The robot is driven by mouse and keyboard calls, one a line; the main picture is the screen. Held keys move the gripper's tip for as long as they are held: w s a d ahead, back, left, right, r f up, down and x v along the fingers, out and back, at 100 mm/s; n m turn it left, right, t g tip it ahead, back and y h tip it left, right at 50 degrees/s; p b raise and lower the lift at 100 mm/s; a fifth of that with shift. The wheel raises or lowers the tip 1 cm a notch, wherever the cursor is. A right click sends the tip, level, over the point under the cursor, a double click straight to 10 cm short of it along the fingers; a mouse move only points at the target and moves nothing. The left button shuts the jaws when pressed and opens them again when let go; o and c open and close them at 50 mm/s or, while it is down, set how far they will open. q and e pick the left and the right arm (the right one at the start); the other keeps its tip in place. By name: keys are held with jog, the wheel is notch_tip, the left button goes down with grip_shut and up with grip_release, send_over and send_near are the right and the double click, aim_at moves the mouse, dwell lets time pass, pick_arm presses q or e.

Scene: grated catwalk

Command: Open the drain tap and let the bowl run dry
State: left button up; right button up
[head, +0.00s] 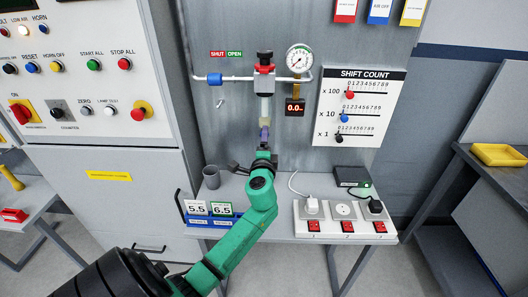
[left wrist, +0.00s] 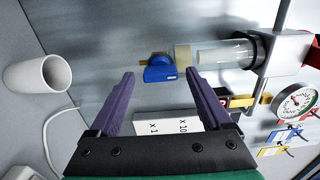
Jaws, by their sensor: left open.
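The clear bowl (head: 265,108) hangs upright below the red and black regulator body (head: 265,78) on the wall pipe. In the left wrist view the bowl (left wrist: 222,54) lies sideways, its lower end toward the left. The blue drain tap (left wrist: 160,74) sits at that end beside brass-coloured parts. My left gripper (left wrist: 160,80) is open, its purple fingers on either side of the tap in the picture and apart from it. I cannot tell how far the tap lies beyond the tips. In the head view the left gripper (head: 264,134) is just below the bowl and hides the tap.
A cup (head: 211,177) stands on the bench at the left. A gauge (head: 299,59), a display reading 0.0 (head: 294,108) and a shift-count board (head: 360,105) are right of the bowl. A blue valve (head: 215,79) is on the pipe. Sockets (head: 343,211) occupy the bench's right.

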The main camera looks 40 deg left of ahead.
pick_arm(q)
jog(key=b+v, duration=0.3)
jog(key=v, duration=1.1)
